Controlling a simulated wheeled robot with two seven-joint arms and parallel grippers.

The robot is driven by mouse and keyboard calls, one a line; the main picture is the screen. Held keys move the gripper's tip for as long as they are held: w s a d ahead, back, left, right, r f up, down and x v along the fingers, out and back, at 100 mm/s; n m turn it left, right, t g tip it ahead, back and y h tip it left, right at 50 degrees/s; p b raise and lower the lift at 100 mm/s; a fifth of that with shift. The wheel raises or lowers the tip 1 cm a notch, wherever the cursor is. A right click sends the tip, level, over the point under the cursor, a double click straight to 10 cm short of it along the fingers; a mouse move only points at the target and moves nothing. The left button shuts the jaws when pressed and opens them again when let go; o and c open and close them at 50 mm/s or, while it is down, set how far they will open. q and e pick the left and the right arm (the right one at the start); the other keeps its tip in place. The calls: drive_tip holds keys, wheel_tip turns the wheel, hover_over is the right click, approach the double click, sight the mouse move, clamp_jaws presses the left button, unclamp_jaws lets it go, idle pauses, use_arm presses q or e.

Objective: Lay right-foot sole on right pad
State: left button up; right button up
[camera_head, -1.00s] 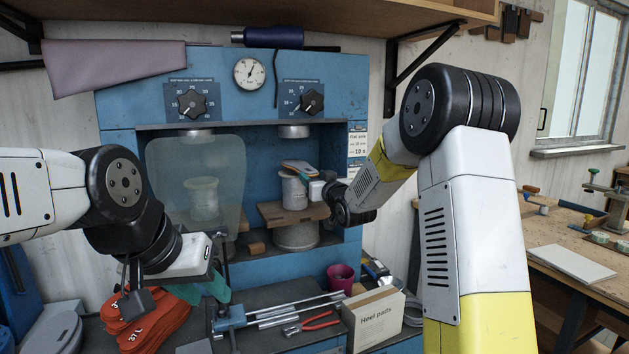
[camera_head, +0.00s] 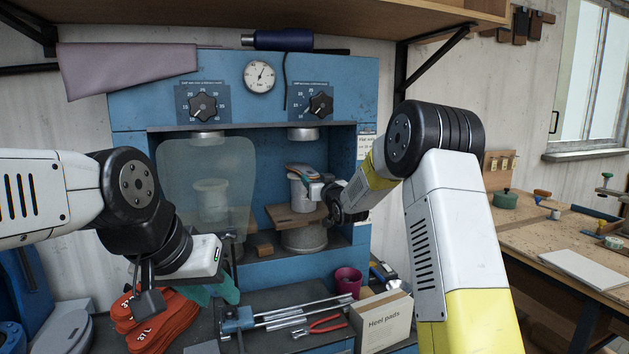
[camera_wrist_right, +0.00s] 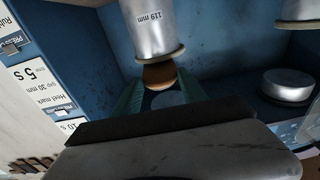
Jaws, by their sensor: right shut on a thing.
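The right pad (camera_head: 298,192) is a pale round block on a brown board in the right bay of the blue press. A thin sole (camera_head: 301,168) with a dark upper face and a tan edge lies over its top, roughly level. My right gripper (camera_head: 314,186) is at the right side of the pad, shut on the sole. In the right wrist view a rounded brown end of the sole (camera_wrist_right: 159,75) shows between the teal fingers, below the steel ram. Whether the sole touches the pad is unclear. My left gripper (camera_head: 213,291) hangs low at left, its fingers partly hidden.
A translucent guard (camera_head: 235,165) covers the left bay and another pad. Orange soles (camera_head: 160,325) lie on the bench below my left gripper. Rods, red pliers (camera_head: 327,324), a magenta cup (camera_head: 347,281) and a Heel pads box (camera_head: 384,322) stand in front of the press.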

drive_tip(key=shift+f, duration=0.3)
idle(0.7)
drive_tip(key=o, duration=1.5)
drive_tip(key=shift+s, duration=0.1)
drive_tip(key=shift+v, duration=3.9)
